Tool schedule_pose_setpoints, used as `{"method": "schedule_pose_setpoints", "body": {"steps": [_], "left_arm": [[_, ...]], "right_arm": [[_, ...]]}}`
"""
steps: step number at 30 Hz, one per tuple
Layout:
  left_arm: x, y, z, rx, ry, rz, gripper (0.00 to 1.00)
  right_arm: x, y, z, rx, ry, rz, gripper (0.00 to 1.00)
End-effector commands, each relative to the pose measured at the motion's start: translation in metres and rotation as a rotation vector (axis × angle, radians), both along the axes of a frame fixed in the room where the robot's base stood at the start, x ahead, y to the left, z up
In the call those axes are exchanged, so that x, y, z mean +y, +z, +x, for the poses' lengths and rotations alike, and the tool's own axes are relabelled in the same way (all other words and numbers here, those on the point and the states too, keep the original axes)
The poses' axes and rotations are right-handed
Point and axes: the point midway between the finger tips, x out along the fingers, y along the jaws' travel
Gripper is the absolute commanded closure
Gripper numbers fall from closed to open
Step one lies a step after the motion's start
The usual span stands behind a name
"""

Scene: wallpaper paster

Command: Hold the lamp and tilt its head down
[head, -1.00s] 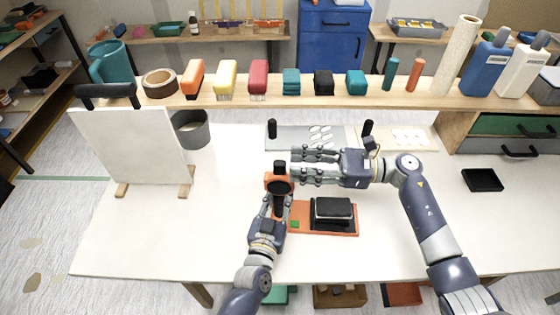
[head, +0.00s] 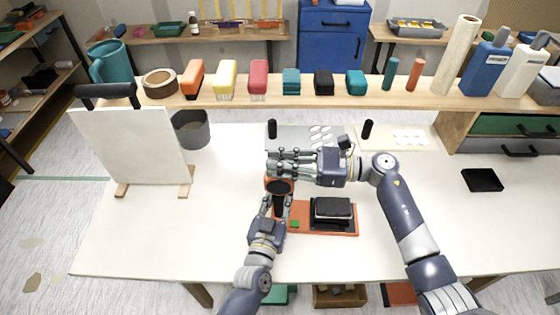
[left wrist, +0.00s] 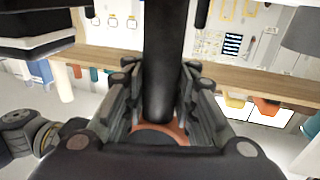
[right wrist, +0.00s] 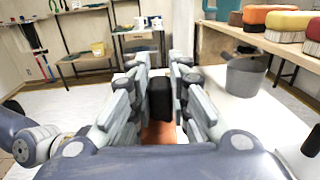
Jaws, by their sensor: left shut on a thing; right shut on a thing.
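The lamp (head: 279,187) is orange and black and stands near the middle of the table. My left gripper (head: 279,206) is shut on its black stem, which also shows upright between the fingers in the left wrist view (left wrist: 162,70). An orange ring shows below the stem there. My right gripper (head: 273,164) reaches in from the right and is shut on the black top part of the lamp head; that part shows between the fingers in the right wrist view (right wrist: 160,98), with orange below it. The fingers hide most of the top in the head view.
An orange base (head: 343,233) with a black block (head: 332,209) and a green patch lies just right of the lamp. A grey plate (head: 297,133) is behind my right gripper. A white board (head: 130,145) and grey bucket (head: 191,130) stand left.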

Motion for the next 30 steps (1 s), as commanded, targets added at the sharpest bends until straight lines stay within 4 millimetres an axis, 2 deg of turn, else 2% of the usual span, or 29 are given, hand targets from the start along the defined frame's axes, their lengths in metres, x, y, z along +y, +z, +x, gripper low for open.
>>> {"method": "schedule_pose_setpoints", "body": {"steps": [1, 11, 30], "left_arm": [[0.0, -0.008, -0.003, 0.015, -0.004, 0.006, 1.0], [0.0, -0.008, -0.003, 0.015, -0.004, 0.006, 1.0], [-0.001, -0.008, -0.004, 0.014, -0.005, 0.005, 1.0]], "right_arm": [[-0.002, 0.0, 0.003, -0.004, -0.01, -0.001, 1.0], [-0.002, -0.001, 0.0, -0.066, -0.015, -0.01, 1.0], [0.0, -0.008, -0.028, -0.529, -0.014, -0.056, 1.0]]}}
